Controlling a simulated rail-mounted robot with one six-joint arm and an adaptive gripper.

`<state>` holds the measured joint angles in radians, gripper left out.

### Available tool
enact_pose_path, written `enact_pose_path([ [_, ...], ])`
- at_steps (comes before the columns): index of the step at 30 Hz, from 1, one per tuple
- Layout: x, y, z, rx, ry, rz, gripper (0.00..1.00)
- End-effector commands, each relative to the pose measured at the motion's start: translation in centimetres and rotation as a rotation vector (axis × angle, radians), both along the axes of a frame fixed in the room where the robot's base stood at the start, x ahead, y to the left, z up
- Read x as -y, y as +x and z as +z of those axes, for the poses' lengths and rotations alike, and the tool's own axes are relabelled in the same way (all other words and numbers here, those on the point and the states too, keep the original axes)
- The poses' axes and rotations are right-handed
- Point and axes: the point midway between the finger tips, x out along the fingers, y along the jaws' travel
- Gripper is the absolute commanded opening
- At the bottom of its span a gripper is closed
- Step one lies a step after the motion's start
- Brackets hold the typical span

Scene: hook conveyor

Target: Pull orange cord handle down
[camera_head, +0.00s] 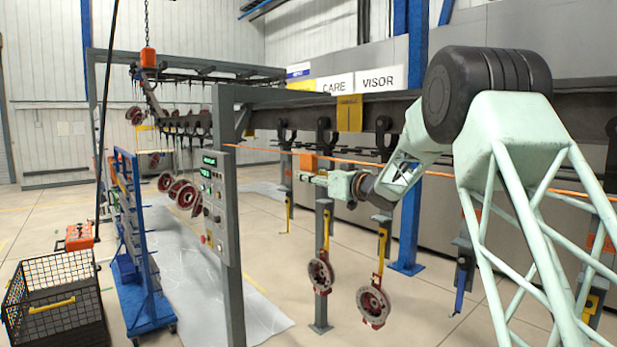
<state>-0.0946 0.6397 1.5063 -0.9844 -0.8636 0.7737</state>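An orange cord (420,170) runs nearly level along the front of the conveyor, from the control post to the right edge. A small orange block (309,161) shows on the cord's line; it may be the cord handle, but it is too small to tell. My gripper (308,176) is at the end of my pale green arm, which reaches in from the right. It appears right beside the orange block, at its lower edge. The fingers are too small to tell whether they are open or shut, or touching the block.
Red round parts (373,305) hang from hooks below the conveyor rail. A control panel (212,195) stands left of my gripper. A blue rack (135,240) and a black wire basket (55,300) stand at left. A blue column (411,220) rises behind my arm.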

Motion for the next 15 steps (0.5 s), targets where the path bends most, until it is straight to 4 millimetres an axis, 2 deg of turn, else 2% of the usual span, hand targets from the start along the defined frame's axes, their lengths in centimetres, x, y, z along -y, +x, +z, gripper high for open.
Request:
enact_pose_path([
  [5,1.1,-1.1,0.0,-0.001,0.001,-0.001,0.32],
  [15,4.5,-4.5,0.1,-0.001,0.001,-0.001,0.32],
])
